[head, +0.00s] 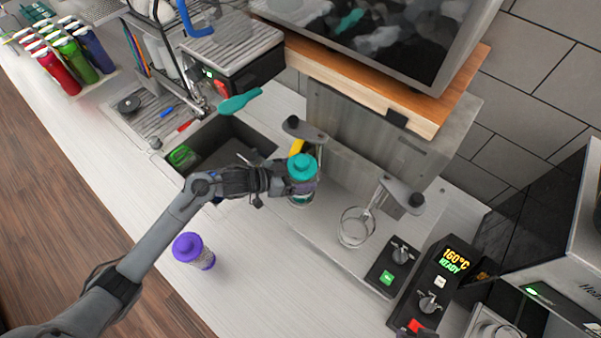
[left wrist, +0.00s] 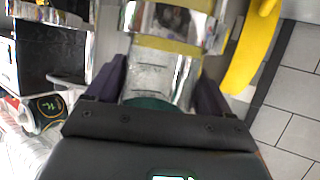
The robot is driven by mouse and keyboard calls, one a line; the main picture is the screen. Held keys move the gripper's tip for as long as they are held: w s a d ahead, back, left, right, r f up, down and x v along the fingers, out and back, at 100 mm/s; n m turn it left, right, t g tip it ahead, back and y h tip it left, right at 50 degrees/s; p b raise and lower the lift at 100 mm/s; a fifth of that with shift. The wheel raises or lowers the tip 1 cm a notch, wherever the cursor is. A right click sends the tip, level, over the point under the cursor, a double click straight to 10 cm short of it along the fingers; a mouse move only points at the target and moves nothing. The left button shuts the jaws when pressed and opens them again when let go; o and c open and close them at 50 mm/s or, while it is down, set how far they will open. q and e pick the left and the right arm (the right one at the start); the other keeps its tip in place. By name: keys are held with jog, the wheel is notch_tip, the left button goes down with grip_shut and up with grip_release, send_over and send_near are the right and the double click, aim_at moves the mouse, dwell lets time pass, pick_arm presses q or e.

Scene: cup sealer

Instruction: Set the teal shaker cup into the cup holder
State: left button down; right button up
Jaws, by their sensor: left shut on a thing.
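The teal-lidded shaker cup (head: 302,168) is clamped in my left gripper (head: 288,180), which comes in from the left. In the left wrist view the cup's clear body (left wrist: 160,75) sits between the two dark fingers (left wrist: 160,92), with some teal at its near end. The cup looks upright in the head view. A clear ring-shaped cup holder (head: 356,228) is empty, to the right of the cup. Something round and clear shows just under the cup, mostly hidden by it; I cannot tell whether the cup touches it. My right gripper is not in view.
A purple-lidded shaker (head: 194,251) stands on the counter at the front left. Behind are a sink (head: 238,140), a yellow object (head: 296,147) and a grey machine with a wooden shelf (head: 370,75). Control boxes (head: 393,266) stand at the right.

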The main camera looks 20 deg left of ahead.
pick_arm(q)
grip_release()
jog(key=shift+f, duration=0.1)
jog(key=shift+r, duration=0.45)
jog(key=b+v, duration=0.1)
jog(key=v, duration=1.1)
jog(key=s+d+f+n+g+y, duration=0.1)
jog(key=s+f+n+g+y, duration=0.2)
jog(key=s, duration=0.7)
jog(key=s+d+f+n+g+y, duration=0.1)
jog(key=s+f+n+g+y, duration=0.1)
jog(key=s+f+y, duration=0.4)
jog(key=s+f+n, duration=0.1)
jog(key=s, duration=0.4)
jog(key=shift+d+n+g, duration=0.3)
jog(key=shift+g, duration=0.1)
jog(key=shift+w, duration=0.1)
